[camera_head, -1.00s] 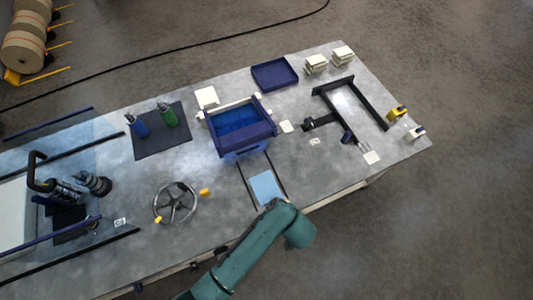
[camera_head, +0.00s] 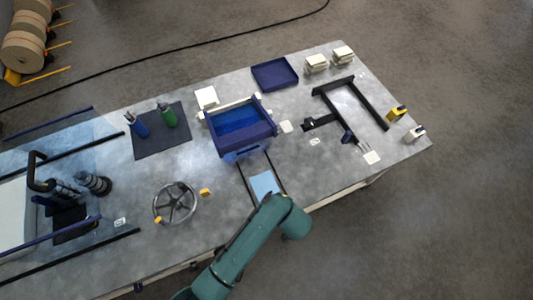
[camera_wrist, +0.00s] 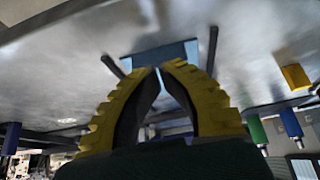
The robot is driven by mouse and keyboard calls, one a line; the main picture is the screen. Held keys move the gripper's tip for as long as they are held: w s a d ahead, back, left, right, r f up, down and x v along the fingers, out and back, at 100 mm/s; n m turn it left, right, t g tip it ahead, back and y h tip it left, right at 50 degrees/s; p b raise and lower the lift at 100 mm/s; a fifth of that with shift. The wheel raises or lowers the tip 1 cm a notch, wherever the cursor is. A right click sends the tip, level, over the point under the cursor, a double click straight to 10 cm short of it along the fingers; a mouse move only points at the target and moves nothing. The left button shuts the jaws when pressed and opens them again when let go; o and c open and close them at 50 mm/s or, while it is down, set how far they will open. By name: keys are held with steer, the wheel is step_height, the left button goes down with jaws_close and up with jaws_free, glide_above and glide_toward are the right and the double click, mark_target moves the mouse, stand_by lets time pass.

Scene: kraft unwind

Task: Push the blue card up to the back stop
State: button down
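The light blue card (camera_head: 264,184) lies flat on the table between two dark rails, in front of the blue box. My arm covers its near end in the head view. My gripper is hidden behind my arm in the head view. I cannot make out the back stop clearly.
The blue box (camera_head: 240,143) stands at the far end of the rails. A handwheel (camera_head: 175,203) with yellow blocks is to the left. A dark mat (camera_head: 150,146) holds blue and green bottles. A black frame (camera_head: 366,103) lies to the right. Bare table flanks the rails.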

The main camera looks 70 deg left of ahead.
steer(key=shift+s+a+b, duration=0.1)
steer(key=shift+a+b, duration=0.55)
steer(key=shift+a, duration=4.05)
steer(key=shift+a+b, duration=1.5)
steer(key=shift+a, duration=2.7)
steer(key=shift+d+r+p, duration=0.15)
steer(key=shift+d+p, duration=0.2)
steer(key=shift+p, duration=0.15)
steer(key=shift+d+p, duration=0.4)
steer(key=shift+d, duration=0.2)
step_height(320, 180, up, 7)
steer(key=p, duration=0.6)
steer(key=shift+p, duration=0.4)
